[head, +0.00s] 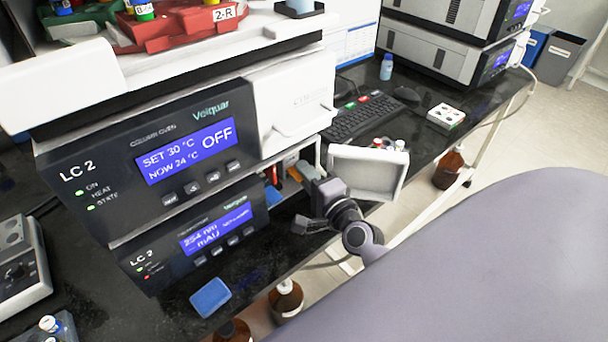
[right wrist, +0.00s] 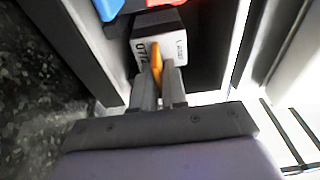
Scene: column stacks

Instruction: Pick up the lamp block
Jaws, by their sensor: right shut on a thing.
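The lamp block (right wrist: 173,42) shows in the right wrist view as a pale and dark block with printed lettering on its face and an orange tab. It sits within the dark opening of the lower LC 2 unit. My right gripper (right wrist: 158,84) is shut on the orange tab. In the head view my right gripper (head: 304,172) reaches into the open front of that unit (head: 190,243), beside its display. The block is mostly hidden there by the gripper and the housing. My left gripper is not in view.
An open white door (head: 366,173) stands just right of my right gripper. The column oven (head: 180,160) reads OFF and sits above. A blue pad (head: 210,297) lies near the bench edge. A keyboard (head: 362,117) lies behind. Brown bottles (head: 286,298) stand below the bench.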

